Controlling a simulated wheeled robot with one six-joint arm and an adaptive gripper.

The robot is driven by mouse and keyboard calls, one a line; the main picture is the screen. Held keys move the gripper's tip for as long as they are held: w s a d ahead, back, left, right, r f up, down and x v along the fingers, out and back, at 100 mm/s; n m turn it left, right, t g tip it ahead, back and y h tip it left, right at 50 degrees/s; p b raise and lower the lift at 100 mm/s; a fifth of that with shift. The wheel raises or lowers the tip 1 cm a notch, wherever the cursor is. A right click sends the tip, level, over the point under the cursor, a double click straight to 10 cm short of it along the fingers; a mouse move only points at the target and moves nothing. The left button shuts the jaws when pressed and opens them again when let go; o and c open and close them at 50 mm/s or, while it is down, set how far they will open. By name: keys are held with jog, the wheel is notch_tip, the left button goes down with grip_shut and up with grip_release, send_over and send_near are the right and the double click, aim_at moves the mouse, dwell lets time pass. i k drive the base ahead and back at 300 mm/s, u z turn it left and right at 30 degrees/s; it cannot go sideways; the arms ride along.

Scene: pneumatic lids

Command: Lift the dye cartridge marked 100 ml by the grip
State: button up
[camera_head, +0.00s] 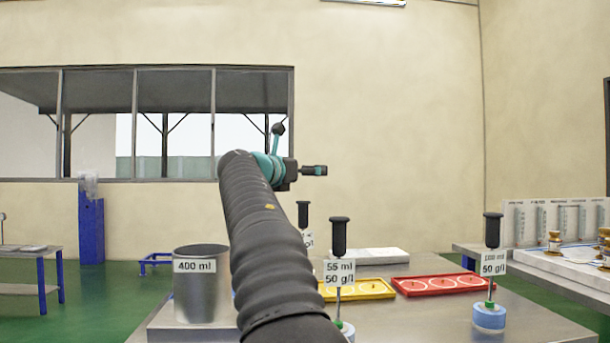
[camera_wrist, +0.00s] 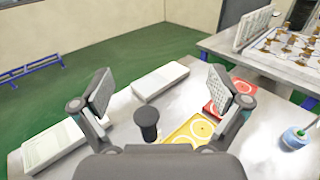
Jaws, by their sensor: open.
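The cartridge at the right (camera_head: 492,262) has a black grip on a thin stem, a blue base and a label that seems to read 100 ml, 50 g/l. It stands upright on the metal table. Its blue base also appears at the right edge of the wrist view (camera_wrist: 296,138). Another cartridge (camera_head: 338,240) is labelled 55 ml, 50 g/l. A third (camera_head: 304,214) is behind it, its label mostly hidden by my arm. My gripper (camera_head: 314,170) is raised above the table, left of the right cartridge. In the wrist view my gripper (camera_wrist: 161,92) is open and empty.
A metal beaker marked 400 ml (camera_head: 201,285) stands left of my arm. A yellow tray (camera_head: 380,290) and a red tray (camera_head: 440,284) lie between cartridges. In the wrist view one black grip (camera_wrist: 148,118) rises between my fingers. A side table (camera_head: 535,268) stands right.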

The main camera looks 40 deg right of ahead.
aim_at(487, 316)
jog(key=k, duration=0.9)
jog(key=z, duration=0.05)
